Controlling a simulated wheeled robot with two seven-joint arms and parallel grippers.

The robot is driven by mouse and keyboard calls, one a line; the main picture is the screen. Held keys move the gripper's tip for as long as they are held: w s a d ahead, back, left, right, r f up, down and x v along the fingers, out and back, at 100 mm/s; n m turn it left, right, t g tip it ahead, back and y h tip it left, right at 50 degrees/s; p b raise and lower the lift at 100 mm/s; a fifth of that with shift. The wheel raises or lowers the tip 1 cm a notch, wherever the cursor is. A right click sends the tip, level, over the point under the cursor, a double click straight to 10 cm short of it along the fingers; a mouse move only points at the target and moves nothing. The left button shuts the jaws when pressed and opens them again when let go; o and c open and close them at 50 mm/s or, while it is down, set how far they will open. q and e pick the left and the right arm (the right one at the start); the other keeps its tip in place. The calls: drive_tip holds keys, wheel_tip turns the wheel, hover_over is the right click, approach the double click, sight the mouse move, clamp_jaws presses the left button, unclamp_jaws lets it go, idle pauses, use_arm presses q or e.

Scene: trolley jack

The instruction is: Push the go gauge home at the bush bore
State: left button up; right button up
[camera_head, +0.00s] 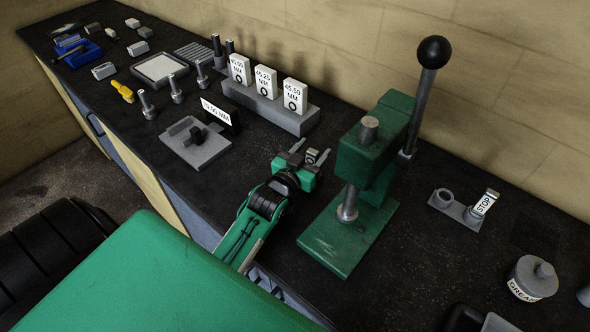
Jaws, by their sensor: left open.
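My left gripper (309,151) reaches over the bench between the grey plate fixture and the green press. Its fingers are apart. A small light grey piece with a dark ring (312,156) shows at the fingers; I cannot tell whether it is the go gauge or part of the gripper. Several grey stemmed plugs (147,104) stand upright farther back on the bench; which is the go gauge is not clear. The grey plate fixture (190,150) carries a small black part. The bush bore cannot be made out for certain. My right gripper is not in view.
The green lever press (372,160) stands tall right of my gripper. A grey block with several white size cards (266,82) stands behind it. A STOP-labelled bracket (464,210) and a grease tin (532,279) are at the right.

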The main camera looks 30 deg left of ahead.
use_arm(q)
drive_tip(key=s+b, duration=0.3)
drive_tip(key=s, duration=0.8)
drive_tip(key=shift+s, duration=0.3)
drive_tip(key=shift+f, duration=0.1)
